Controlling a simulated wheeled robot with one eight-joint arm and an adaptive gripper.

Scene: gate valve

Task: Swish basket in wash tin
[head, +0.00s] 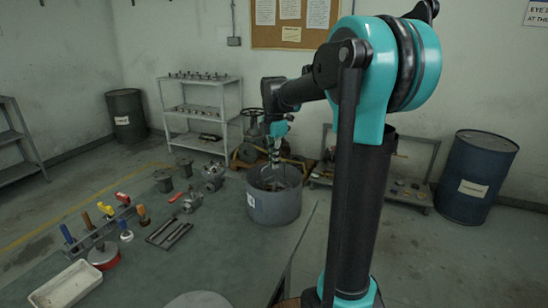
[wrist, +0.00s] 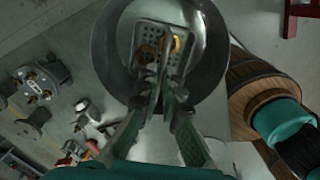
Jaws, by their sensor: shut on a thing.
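The wash tin (head: 274,207) is a round grey tub with a white label, standing on the green mat. It also shows in the wrist view (wrist: 213,60) with its round rim around the basket. The basket (wrist: 152,32) is a small perforated metal tray holding a few brass-coloured parts, inside the tin's outline. My gripper (head: 275,160) points down over the tin. In the wrist view my gripper (wrist: 160,100) is shut on the basket, apparently by its upright handle, which the fingers partly hide. I cannot tell how deep the basket sits or whether it touches the bottom.
Valve parts (head: 213,172) stand left of the tin. A tool rack (head: 95,232), a red round tin (head: 104,256) and a white tray (head: 67,287) are at the left. Behind are a grey shelf (head: 199,110) and a low bench (head: 405,190). A blue drum (head: 477,178) stands right.

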